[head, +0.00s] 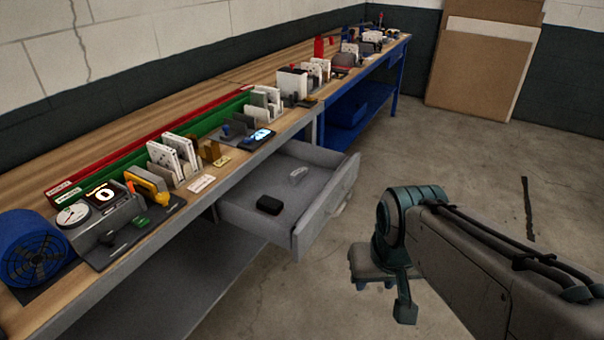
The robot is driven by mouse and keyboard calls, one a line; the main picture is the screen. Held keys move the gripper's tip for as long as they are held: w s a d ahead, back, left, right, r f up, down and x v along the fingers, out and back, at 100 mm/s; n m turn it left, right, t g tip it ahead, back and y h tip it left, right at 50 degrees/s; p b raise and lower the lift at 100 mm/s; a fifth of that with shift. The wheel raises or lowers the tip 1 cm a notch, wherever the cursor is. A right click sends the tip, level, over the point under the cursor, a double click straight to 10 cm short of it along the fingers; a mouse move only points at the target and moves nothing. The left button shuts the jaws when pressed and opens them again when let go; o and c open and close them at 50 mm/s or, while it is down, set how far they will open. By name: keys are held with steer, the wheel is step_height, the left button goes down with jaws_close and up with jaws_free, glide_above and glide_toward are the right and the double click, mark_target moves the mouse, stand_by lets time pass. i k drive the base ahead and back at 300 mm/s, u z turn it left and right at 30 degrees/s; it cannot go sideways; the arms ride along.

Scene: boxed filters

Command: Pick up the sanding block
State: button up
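A small dark block (269,205) lies in the open grey drawer (232,211) under the workbench. It may be the sanding block, but it is too small to be sure.
The wooden workbench (115,118) runs along the wall, with a blue fan (32,250), a gauge unit (98,215), green and red rails, and several upright boxed items. A blue bench (372,95) stands beyond. Cardboard sheets (478,70) lean at the back. The floor right of the drawer is open.

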mark_target(273, 206)
steer(key=z, duration=0.1)
steer(key=i, duration=0.65)
steer(key=u, duration=0.7)
steer(key=i, duration=0.6)
steer(key=u, duration=0.65)
